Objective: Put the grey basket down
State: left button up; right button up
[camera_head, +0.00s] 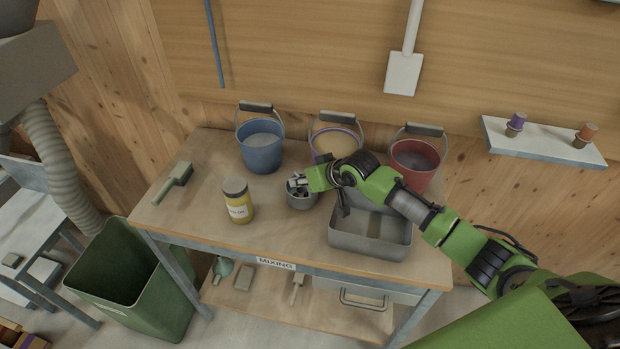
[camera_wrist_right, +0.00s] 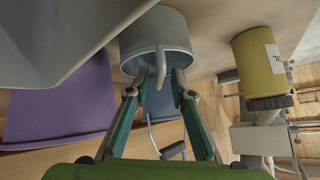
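A small round grey cup (camera_head: 301,202) stands on the table between the yellow jar and the grey metal tray. It is the grey vessel at my right gripper; no woven basket shows. In the right wrist view the cup (camera_wrist_right: 157,32) appears upside down, with a curved handle. My right gripper (camera_head: 298,184) is over the cup. In the right wrist view its fingertips (camera_wrist_right: 159,78) are apart at the cup's rim, with the handle between them and gaps on both sides. The cup's underside is hidden. My left gripper is in no view.
The grey tray (camera_head: 370,243) is right of the cup. A yellow jar (camera_head: 238,208) and green brush (camera_head: 175,181) are left. Blue (camera_head: 261,150), purple-rimmed (camera_head: 337,143) and red (camera_head: 414,163) buckets stand behind. The table's front left (camera_head: 190,219) is clear.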

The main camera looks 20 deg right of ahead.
jog(key=b+v, duration=0.1)
jog(key=v, duration=1.1)
jog(key=shift+d+f, duration=0.1)
jog(key=shift+f, duration=0.1)
